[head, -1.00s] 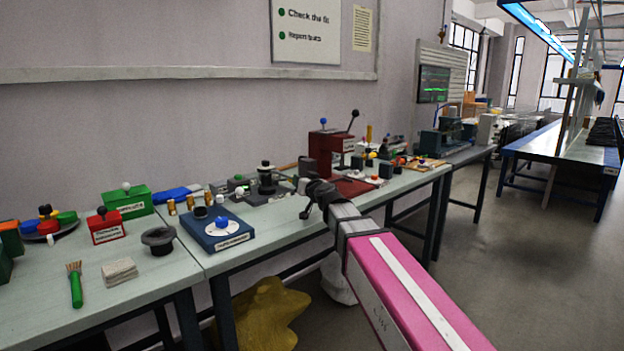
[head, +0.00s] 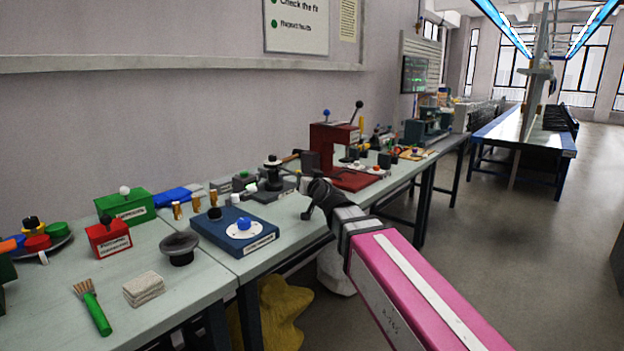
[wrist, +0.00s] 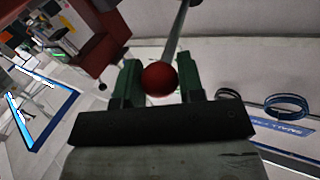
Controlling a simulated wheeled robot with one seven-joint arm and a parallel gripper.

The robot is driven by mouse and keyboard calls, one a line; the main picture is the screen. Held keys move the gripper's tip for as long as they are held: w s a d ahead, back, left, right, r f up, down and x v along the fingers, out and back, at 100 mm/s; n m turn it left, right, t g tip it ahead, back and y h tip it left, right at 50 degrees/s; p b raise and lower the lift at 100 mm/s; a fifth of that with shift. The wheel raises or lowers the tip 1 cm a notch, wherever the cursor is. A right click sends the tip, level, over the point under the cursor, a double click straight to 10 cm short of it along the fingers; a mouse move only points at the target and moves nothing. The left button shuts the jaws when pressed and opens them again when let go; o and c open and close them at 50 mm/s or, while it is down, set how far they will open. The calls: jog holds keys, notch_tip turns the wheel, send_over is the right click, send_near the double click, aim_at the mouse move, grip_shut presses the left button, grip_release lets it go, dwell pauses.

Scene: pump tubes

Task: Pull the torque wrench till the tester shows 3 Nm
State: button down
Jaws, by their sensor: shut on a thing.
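In the wrist view, a red ball (wrist: 159,78) at the end of a thin metal rod (wrist: 176,35) sits between the two green fingers of my gripper (wrist: 160,88), which is shut on it. I cannot tell whether this rod is the torque wrench. In the head view, my gripper (head: 312,205) is at the bench's front edge, its fingers largely hidden by my dark wrist. Behind it stands a dark device with a black cylinder (head: 272,172), and a brown bar (head: 291,157) shows beside it. No tester reading is legible.
A blue box with a white dial (head: 243,228) stands left of my gripper. A red press (head: 335,155) stands behind it to the right. A wall screen (head: 414,74) shows unreadable green text. The floor (head: 500,235) at right is clear.

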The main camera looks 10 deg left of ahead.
jog(key=shift+s+a, duration=0.2)
dwell(0.5)
jog(key=c, duration=0.8)
grip_release()
jog(key=shift+o, duration=0.2)
